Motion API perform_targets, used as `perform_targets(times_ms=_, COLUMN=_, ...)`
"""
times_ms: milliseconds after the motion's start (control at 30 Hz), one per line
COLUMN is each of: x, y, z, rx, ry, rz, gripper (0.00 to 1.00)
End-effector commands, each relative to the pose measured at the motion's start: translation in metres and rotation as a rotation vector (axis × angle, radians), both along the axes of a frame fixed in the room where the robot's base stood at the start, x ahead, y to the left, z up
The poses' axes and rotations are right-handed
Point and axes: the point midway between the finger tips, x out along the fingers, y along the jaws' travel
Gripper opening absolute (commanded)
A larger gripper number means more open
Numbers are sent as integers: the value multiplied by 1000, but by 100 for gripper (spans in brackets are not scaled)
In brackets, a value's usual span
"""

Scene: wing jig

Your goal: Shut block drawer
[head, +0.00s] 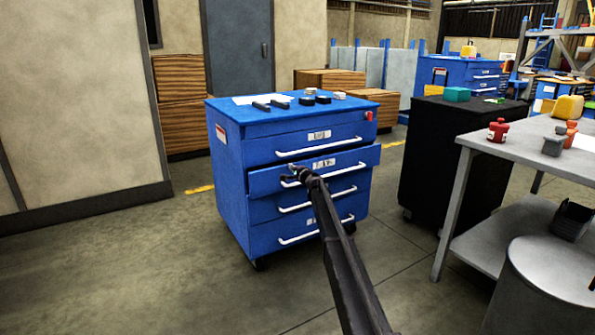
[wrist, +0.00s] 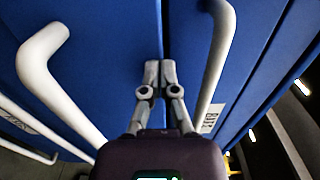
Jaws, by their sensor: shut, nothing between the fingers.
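The blue drawer cabinet (head: 232,165) stands on the floor in the middle of the head view. Its second drawer from the top (head: 355,160) sticks out a little past the others and has a white handle and a label too small to read. My gripper (head: 291,173) is at the left part of this drawer's front, near its handle. In the wrist view, my gripper (wrist: 159,72) has its fingertips together and empty, close to the blue fronts at a seam between two drawers. White handles show on both sides of it. I cannot tell whether the fingertips touch the front.
Papers and small dark blocks (head: 275,102) lie on the cabinet top. A black cabinet (head: 440,150) stands to the right. A grey table (head: 510,145) with red and yellow items is further right, with a grey drum (head: 545,295) in front. The floor at left is clear.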

Motion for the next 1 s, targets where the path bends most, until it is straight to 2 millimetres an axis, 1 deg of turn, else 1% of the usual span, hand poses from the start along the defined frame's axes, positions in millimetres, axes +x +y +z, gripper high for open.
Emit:
perform_targets(times_ms=433, x=1, y=0, z=0, rx=0, ry=0, rz=-1, gripper=0)
perform_targets(times_ms=633, x=-2, y=-3, z=0, rx=0, ry=0, rz=-1, gripper=0)
perform_targets(times_ms=767, x=-8, y=-7, z=0, rx=0, ry=0, rz=0, gripper=0)
perform_targets(times_ms=867, x=-16, y=-14, z=0, rx=0, ry=0, rz=-1, gripper=0)
perform_targets(times_ms=1000, x=-30, y=-25, z=0, rx=0, ry=0, rz=-2, gripper=0)
